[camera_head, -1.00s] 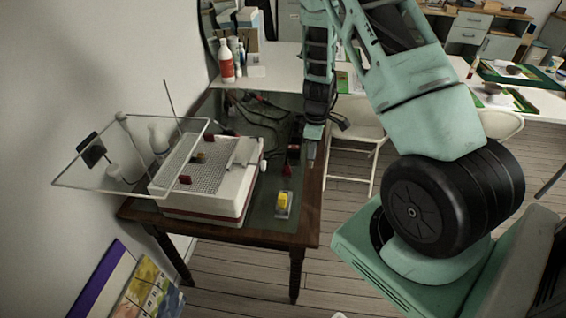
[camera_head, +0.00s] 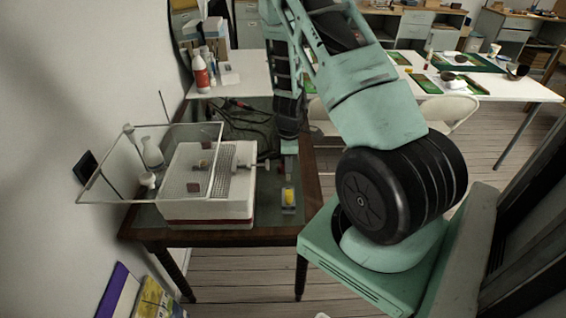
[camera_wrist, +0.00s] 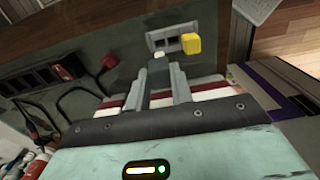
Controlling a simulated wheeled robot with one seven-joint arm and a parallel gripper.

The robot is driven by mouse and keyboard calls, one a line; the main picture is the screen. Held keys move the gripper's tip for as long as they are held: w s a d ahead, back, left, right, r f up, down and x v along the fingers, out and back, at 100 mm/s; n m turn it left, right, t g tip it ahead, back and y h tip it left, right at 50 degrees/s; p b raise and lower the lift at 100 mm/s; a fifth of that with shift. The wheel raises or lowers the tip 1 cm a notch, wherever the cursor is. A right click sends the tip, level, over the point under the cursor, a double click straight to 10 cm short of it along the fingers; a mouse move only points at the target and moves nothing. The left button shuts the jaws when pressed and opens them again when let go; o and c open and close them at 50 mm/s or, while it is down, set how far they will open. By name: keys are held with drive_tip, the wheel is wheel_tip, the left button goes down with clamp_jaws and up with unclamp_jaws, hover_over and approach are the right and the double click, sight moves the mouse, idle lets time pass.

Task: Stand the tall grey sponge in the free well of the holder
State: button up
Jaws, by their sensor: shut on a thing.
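The holder (camera_head: 288,210) is a small grey block on the table's right part. A yellow sponge (camera_head: 289,196) stands in it. In the wrist view the holder (camera_wrist: 151,36) lies just beyond my fingertips, with the yellow sponge (camera_wrist: 191,43) at its right end and a dark free well left of it. My gripper (camera_wrist: 160,78) is shut on the grey sponge (camera_wrist: 160,72), which sits between the fingers with a pale tip towards the holder. In the head view my gripper (camera_head: 289,158) hangs just behind and above the holder; the sponge is hard to make out there.
A white machine with a mesh top (camera_head: 208,208) and raised clear frame stands left of the holder. Dark cables (camera_head: 240,118) lie behind it. The wooden table edge (camera_head: 312,185) is close on the right. A red-and-white bottle (camera_head: 200,74) stands on the white table behind.

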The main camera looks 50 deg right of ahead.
sight(289, 180)
drive_tip(key=shift+f+b, duration=1.5)
drive_tip(key=shift+f, duration=0.9)
drive_tip(key=shift+b, duration=0.7)
idle(0.3)
drive_tip(key=shift+f+b, duration=1.35)
drive_tip(key=shift+f, duration=0.05)
idle(0.9)
drive_tip(key=o, duration=1)
drive_tip(key=shift+o, duration=0.2)
drive_tip(key=shift+r, duration=0.1)
drive_tip(key=shift+r+p, duration=2.45)
drive_tip(key=shift+r, duration=1)
